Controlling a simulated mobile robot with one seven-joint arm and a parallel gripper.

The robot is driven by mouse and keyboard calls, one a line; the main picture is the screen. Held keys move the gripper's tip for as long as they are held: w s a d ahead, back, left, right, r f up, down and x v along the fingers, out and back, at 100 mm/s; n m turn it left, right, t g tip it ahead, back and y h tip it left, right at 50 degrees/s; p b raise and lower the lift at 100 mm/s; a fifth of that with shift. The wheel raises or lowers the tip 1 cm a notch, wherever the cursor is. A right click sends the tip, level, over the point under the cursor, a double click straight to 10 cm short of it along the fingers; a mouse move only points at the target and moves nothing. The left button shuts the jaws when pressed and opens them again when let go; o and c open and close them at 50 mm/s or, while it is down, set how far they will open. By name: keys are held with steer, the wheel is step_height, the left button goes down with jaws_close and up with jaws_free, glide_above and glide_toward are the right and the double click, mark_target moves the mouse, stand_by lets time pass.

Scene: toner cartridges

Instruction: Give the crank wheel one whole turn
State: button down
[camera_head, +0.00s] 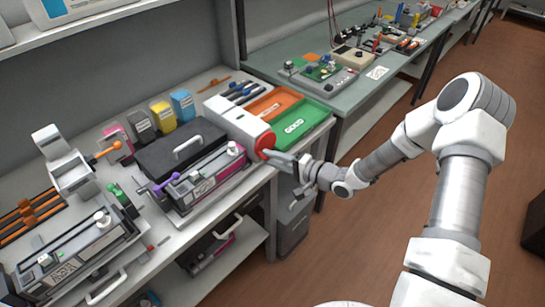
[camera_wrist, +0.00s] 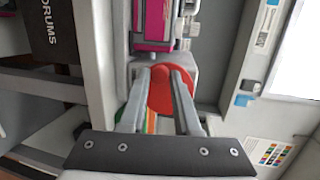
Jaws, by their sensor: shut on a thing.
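The crank wheel is a red disc (camera_head: 264,143) on the end face of a white box-shaped machine (camera_head: 236,122) near the bench's front edge. In the wrist view the red wheel (camera_wrist: 160,100) fills the space between and behind my fingers. My gripper (camera_head: 270,154) reaches it from the right, with the fingers at the wheel. In the wrist view my gripper (camera_wrist: 161,72) has a finger on each side of a red part of the wheel and is shut on it. The exact contact at the fingertips is partly hidden.
Left of the machine are a magenta cartridge in a cradle (camera_head: 208,178) and a black case (camera_head: 182,148). Orange (camera_head: 274,104) and green (camera_head: 298,124) trays lie behind it. A second bench (camera_head: 352,62) holds electronics. The floor at right is open.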

stand_by(0.3)
steer(key=c, duration=0.6)
jaws_free()
steer(key=shift+c, duration=0.2)
steer(key=v, duration=1.7)
steer(key=shift+s+d, duration=0.15)
